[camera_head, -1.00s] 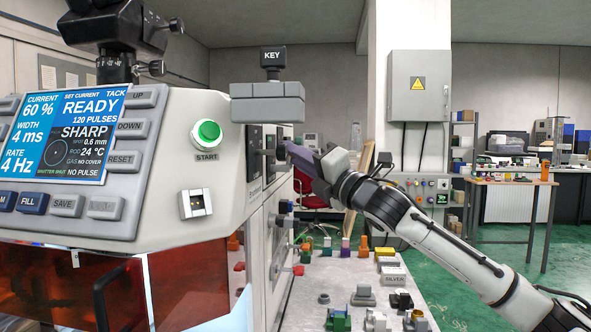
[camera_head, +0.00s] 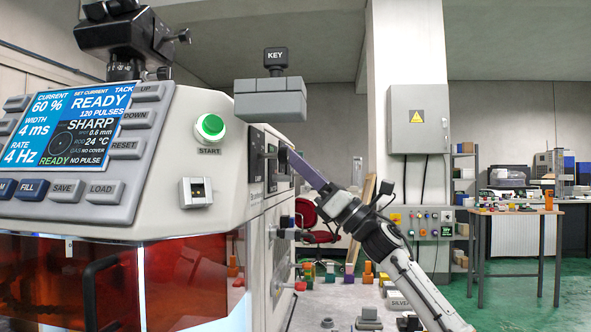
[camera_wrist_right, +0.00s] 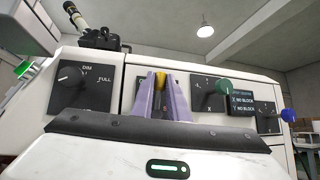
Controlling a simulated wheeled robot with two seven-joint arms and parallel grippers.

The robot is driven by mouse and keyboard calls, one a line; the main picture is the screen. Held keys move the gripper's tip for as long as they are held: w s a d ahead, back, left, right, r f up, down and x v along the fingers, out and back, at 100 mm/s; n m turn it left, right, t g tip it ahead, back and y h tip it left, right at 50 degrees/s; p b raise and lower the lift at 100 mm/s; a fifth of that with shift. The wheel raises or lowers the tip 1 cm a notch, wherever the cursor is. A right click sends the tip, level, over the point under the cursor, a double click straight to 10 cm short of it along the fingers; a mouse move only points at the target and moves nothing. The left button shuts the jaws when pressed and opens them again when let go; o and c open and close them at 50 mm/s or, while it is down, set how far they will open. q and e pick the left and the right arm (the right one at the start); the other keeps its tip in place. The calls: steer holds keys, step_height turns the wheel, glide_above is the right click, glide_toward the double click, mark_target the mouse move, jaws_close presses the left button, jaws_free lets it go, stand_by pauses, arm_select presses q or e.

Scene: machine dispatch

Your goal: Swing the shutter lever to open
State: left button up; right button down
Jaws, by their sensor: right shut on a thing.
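The shutter lever shows its yellow knob (camera_wrist_right: 160,79) between my purple fingers in the wrist view; its plate is mostly hidden behind them. My right gripper (camera_head: 289,156) reaches the side panel of the white welding machine (camera_head: 215,160) from the right. In the wrist view my right gripper (camera_wrist_right: 162,90) is shut on the lever knob. The machine's screen (camera_head: 72,127) reads READY, with a green READY in its lower left corner. My left gripper is not in view.
A dim-to-full dial (camera_wrist_right: 72,75) sits left of the lever. A green-knobbed lever (camera_wrist_right: 223,87) and a blue-knobbed lever (camera_wrist_right: 288,115) are to its right. A KEY block (camera_head: 270,100) stands above the panel in the head view.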

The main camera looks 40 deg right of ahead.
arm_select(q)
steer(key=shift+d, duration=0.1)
arm_select(e)
steer(key=shift+s+a+n+g+y, duration=0.15)
steer(key=shift+n+g+y, duration=0.15)
steer(key=shift+n+y, duration=0.65)
steer(key=shift+n, duration=0.35)
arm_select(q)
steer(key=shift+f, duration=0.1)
arm_select(e)
steer(key=shift+r, duration=0.1)
steer(key=c, duration=1.7)
jaws_free()
steer(key=shift+s, duration=0.1)
steer(key=shift+c, duration=0.2)
arm_select(q)
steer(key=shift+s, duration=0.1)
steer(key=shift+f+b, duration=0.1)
steer(key=shift+b, duration=0.2)
